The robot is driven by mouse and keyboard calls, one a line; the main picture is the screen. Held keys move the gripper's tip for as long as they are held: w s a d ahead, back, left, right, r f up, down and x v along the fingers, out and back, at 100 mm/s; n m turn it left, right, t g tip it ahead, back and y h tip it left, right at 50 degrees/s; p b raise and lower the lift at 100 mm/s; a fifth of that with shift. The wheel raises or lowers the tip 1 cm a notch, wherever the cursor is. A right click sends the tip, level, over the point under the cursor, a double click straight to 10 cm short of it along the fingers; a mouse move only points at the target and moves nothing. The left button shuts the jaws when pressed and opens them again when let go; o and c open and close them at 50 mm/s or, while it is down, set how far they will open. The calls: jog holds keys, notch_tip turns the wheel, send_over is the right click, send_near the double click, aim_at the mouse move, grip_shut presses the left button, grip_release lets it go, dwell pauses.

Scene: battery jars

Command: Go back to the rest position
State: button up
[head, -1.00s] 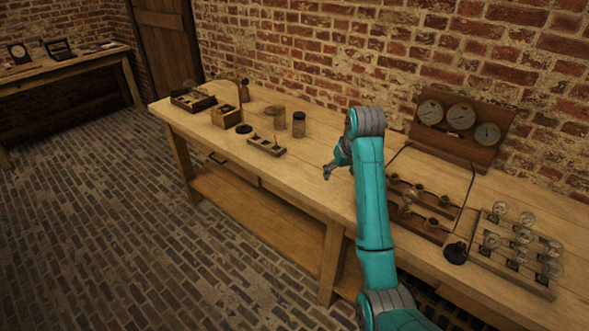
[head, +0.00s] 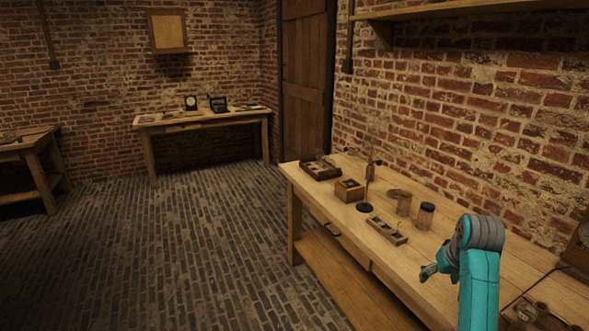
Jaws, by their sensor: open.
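My gripper (head: 427,271) is at the lower right of the head view, on the teal arm, above the front part of the long wooden workbench (head: 455,278). It is small in the picture and its jaws are open, with nothing seen between them. A small wooden rack (head: 387,231) lies on the bench to the left of my gripper.
A wooden box (head: 350,190), a dark tray (head: 320,168) and a round black object (head: 364,207) sit at the bench's far end. A second table (head: 205,120) stands by the back wall near a door (head: 305,80). The brick floor (head: 190,250) at left is clear.

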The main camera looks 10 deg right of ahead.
jog(key=s+a+f+t, duration=0.2)
jog(key=s+a+f, duration=0.45)
jog(key=f, duration=0.45)
jog(key=s+a+f+t, duration=0.2)
jog(key=s+a+f, duration=0.45)
jog(key=f, duration=0.45)
jog(key=s+a+f+n+t, duration=0.1)
jog(key=s+a+f, duration=0.1)
jog(key=s+a, duration=0.35)
jog(key=s+a+f+t, duration=0.1)
jog(key=s+a, duration=0.1)
jog(key=s, duration=0.6)
jog(key=s+a+r+n+t, duration=0.1)
jog(key=s+a+r+t, duration=0.1)
jog(key=s+r, duration=0.6)
jog(key=s+a+r+t+y, duration=0.1)
jog(key=s+r, duration=0.7)
jog(key=s, duration=0.8)
jog(key=a+t, duration=0.1)
jog(key=a, duration=0.1)
jog(key=shift+a+r+n, duration=0.35)
jog(key=shift+n, duration=0.05)
